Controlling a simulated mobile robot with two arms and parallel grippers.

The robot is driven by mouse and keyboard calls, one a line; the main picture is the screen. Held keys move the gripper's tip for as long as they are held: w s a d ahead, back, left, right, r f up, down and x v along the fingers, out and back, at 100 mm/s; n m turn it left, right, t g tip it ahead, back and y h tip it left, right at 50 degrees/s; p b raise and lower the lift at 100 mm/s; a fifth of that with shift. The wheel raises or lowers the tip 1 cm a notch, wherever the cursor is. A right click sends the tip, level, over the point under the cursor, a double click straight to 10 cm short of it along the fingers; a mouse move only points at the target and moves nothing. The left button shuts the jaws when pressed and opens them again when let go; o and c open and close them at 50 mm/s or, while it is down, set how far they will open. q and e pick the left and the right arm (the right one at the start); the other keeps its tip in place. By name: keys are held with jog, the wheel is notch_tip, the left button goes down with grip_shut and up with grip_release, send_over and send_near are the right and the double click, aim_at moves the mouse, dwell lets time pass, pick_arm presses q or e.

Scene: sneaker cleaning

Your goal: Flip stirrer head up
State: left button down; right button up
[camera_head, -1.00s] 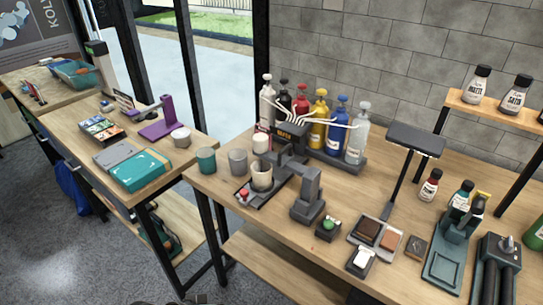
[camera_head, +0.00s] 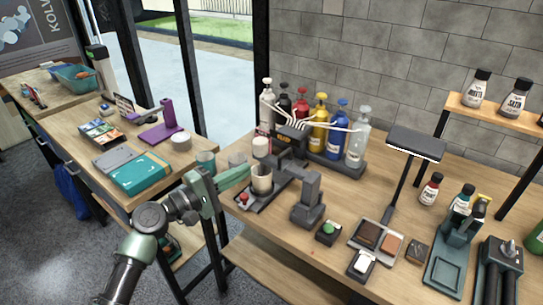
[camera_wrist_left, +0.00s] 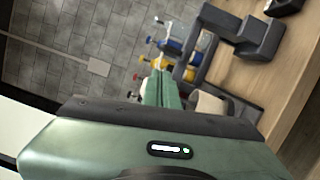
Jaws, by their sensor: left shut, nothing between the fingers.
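The dark grey stirrer (camera_head: 307,205) stands on the wooden workbench. Its arm reaches left and back toward a pale cup (camera_head: 262,181), which stands on a dark base with a red button (camera_head: 243,197). I cannot tell the exact tilt of the stirrer head. My left gripper (camera_head: 245,174) is green, shut and empty, at the left side of the cup; I cannot tell if it touches. In the left wrist view, the shut fingers (camera_wrist_left: 163,88) point toward the bottles, with the cup (camera_wrist_left: 209,103) and dark stirrer arm (camera_wrist_left: 205,50) to their right. My right gripper is out of view.
Several pump bottles (camera_head: 320,125) stand behind the stirrer. Grey and teal cups (camera_head: 206,161) are partly behind my left gripper. A green-button box (camera_head: 328,232), a tray of blocks (camera_head: 377,238) and a lamp (camera_head: 415,143) are to the right.

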pick_arm(q)
jog(key=shift+d, duration=0.1)
jog(key=p+x, duration=0.2)
jog(key=x, duration=0.7)
jog(key=shift+w+d, duration=0.25)
jog(key=shift+d, duration=0.1)
jog(key=shift+r, duration=0.1)
